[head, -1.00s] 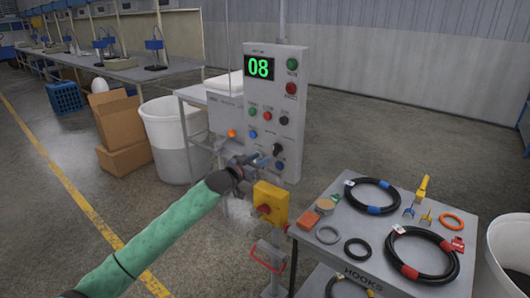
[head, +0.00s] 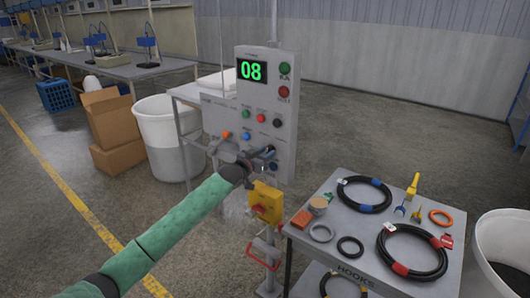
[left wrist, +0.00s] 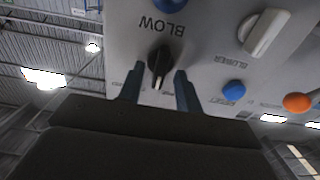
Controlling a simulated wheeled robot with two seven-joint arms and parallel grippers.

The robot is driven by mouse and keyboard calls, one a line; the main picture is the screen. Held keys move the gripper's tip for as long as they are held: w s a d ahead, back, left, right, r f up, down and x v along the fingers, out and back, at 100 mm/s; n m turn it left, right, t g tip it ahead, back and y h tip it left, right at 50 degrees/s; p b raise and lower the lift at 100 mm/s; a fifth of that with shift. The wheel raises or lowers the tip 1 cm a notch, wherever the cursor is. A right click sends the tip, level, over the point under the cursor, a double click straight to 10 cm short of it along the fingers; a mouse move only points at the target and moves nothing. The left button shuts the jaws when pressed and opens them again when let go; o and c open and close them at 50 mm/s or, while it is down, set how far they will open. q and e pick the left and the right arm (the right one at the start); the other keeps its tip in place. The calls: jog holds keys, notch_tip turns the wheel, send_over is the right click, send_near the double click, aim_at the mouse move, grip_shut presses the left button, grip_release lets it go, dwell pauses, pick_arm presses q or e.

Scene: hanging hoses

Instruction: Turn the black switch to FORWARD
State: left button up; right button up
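The black switch (left wrist: 159,62) is a small knob on the grey control panel (left wrist: 215,60), with a pale pointer line on it. My left gripper (left wrist: 160,76) is open, with one finger on each side of the knob. Gaps show between knob and fingers, and I cannot tell how deep the tips reach. In the head view my left gripper (head: 264,156) is at the lower part of the panel (head: 262,98) and largely covers the switch. The label BLOW appears upside down beside the knob in the wrist view. I cannot read FORWARD. My right gripper is out of view.
A pale BLOWER switch (left wrist: 265,33), a blue button (left wrist: 233,88) and an orange lamp or button (left wrist: 300,102) are close by. A yellow box with a red knob (head: 266,203) is below the gripper. A grey cart (head: 340,265) with coiled hoses stands at right.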

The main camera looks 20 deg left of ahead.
pick_arm(q)
grip_shut()
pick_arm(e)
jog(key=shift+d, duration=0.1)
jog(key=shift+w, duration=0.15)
pick_arm(q)
jog(key=shift+f+m+b, duration=0.1)
jog(key=shift+m+b, duration=0.4)
jog(key=shift+m, duration=0.1)
jog(key=m+b, duration=0.1)
jog(key=m, duration=0.2)
jog(key=shift+d, duration=0.1)
jog(key=shift+m+b, duration=0.6)
jog(key=shift+m, duration=1.7)
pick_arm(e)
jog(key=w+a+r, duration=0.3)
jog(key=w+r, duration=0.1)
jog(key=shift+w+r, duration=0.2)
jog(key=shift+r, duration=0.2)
pick_arm(q)
jog(key=shift+d, duration=0.1)
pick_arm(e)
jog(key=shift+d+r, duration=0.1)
